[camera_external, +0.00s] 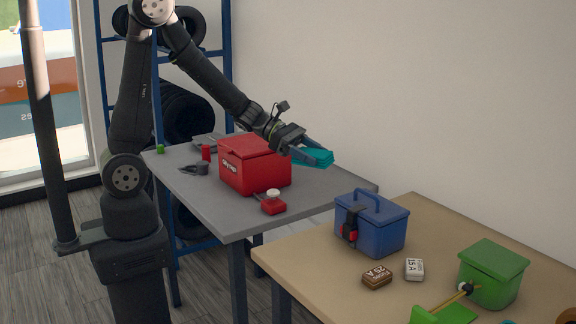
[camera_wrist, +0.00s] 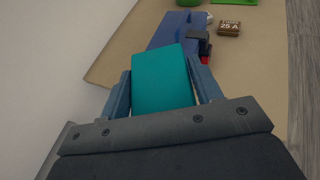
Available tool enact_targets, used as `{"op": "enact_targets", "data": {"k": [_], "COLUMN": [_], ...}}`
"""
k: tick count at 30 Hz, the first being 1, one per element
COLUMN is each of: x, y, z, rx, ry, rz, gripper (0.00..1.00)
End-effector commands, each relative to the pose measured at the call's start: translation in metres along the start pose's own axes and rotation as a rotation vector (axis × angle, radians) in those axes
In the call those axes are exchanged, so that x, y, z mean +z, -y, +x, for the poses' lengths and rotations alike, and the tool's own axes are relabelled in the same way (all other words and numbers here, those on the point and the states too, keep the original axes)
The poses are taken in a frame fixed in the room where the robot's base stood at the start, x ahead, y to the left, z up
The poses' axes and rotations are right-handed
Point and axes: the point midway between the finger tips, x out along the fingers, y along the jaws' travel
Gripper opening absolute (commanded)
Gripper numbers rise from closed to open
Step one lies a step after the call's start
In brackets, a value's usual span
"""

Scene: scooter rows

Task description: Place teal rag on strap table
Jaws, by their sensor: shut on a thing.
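The teal rag (camera_external: 316,158) is held between the fingers of my gripper (camera_external: 308,150). It is in the air near the right end of the grey table (camera_external: 330,190), right of the red box. In the wrist view the teal rag (camera_wrist: 162,80) looks like a flat, folded block clamped between the two blue-grey fingers of my gripper (camera_wrist: 163,92). The tan table (camera_external: 420,218) stands in front and to the right. A blue box (camera_external: 375,228) with a black strap and red buckle stands on it; the blue box also shows in the wrist view (camera_wrist: 172,28), beyond the rag.
The red box (camera_external: 254,168) and a red item with a white knob (camera_external: 272,204) are on the grey table. The tan table also holds a brown block (camera_external: 377,276), a white block (camera_external: 415,268) and a green box (camera_external: 492,275). Its far left part looks clear.

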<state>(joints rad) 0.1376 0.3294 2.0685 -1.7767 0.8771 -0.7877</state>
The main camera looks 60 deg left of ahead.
Motion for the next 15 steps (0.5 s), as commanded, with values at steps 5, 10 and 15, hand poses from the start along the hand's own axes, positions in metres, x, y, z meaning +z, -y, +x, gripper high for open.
{"op": "enact_targets", "data": {"k": [5,10,15], "x": [0.010,0.014,0.015], "y": [0.068,0.131,0.193], "z": [0.026,0.041,0.047], "rx": [-0.114,-0.215,-0.314], "ry": [-0.002,-0.006,-0.010], "rz": [0.044,0.084,0.122], "gripper": [0.37,0.37,0.37]}}
